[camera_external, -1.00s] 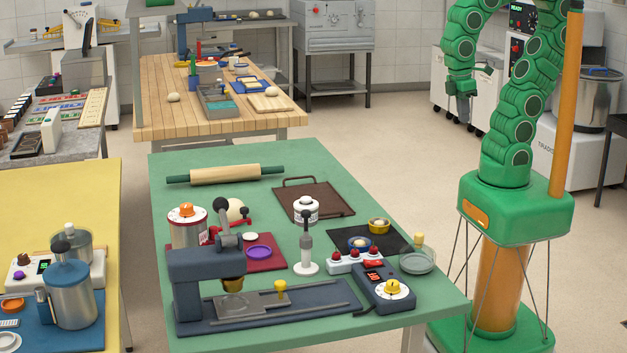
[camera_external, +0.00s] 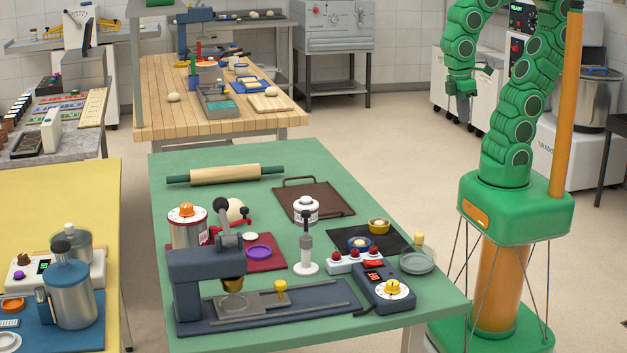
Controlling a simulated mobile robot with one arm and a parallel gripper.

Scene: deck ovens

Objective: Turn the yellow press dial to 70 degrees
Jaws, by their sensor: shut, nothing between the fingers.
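The yellow press dial (camera_external: 392,287) is a small yellow knob on a round white scale. It sits on top of a dark blue control box (camera_external: 372,283) with a red display, near the right front edge of the green table. The marks on the scale and its angle are too small to read. My gripper (camera_external: 462,120) hangs pointing down at the upper right, far from the dial and beyond the table. It is shut with nothing in it, and nothing touches the dial.
A dark blue press (camera_external: 207,268) stands left of the box. A white strip with red buttons (camera_external: 352,262) and a grey-green dish (camera_external: 417,263) stand close behind the box. A white-based lever (camera_external: 306,267) stands further left. The floor between table and gripper is clear.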

